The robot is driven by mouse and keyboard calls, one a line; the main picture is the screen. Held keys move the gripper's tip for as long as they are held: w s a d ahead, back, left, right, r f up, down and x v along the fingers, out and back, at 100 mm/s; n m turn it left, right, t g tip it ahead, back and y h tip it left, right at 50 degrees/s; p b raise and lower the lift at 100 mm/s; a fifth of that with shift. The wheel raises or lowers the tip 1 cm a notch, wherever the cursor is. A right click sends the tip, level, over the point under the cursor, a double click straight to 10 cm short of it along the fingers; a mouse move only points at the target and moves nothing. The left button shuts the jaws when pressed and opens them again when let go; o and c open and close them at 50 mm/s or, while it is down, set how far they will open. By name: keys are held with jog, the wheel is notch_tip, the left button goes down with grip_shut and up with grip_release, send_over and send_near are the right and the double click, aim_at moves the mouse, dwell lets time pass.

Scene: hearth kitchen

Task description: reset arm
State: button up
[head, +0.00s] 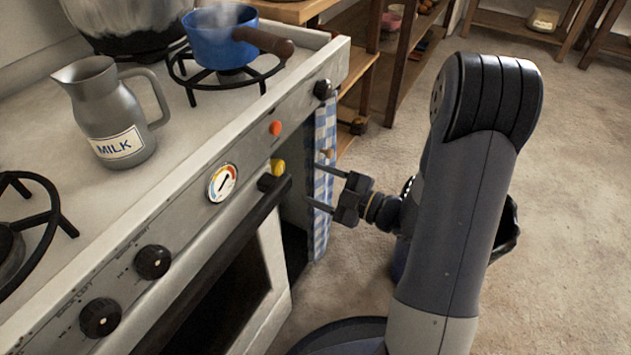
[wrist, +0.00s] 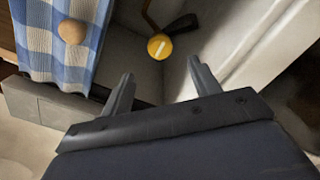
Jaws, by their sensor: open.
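My gripper (head: 325,188) is open and empty in the head view, in front of the stove's right end. Its two fingers point left toward the stove front. In the wrist view my gripper (wrist: 150,92) shows two parted fingers with nothing between them. A yellow knob (head: 278,167) is on the stove front just left of the fingers; a yellow round knob also shows beyond the fingers in the wrist view (wrist: 159,47). My arm reaches down from the right and hides part of the floor.
The stove (head: 200,235) carries a grey milk jug (head: 115,115) and a steaming blue pot (head: 217,45) on a burner. A blue checked towel (head: 322,190) hangs beside my fingers. Wooden shelves (head: 395,60) stand behind. The floor (head: 575,160) at right is clear.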

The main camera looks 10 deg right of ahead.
aim_at(279, 168)
jog(key=shift+a, duration=0.1)
jog(key=b+x, duration=0.2)
jog(key=x, duration=0.8)
jog(key=shift+w+a, duration=0.25)
jog(key=shift+w, duration=0.05)
jog(key=shift+d, duration=0.1)
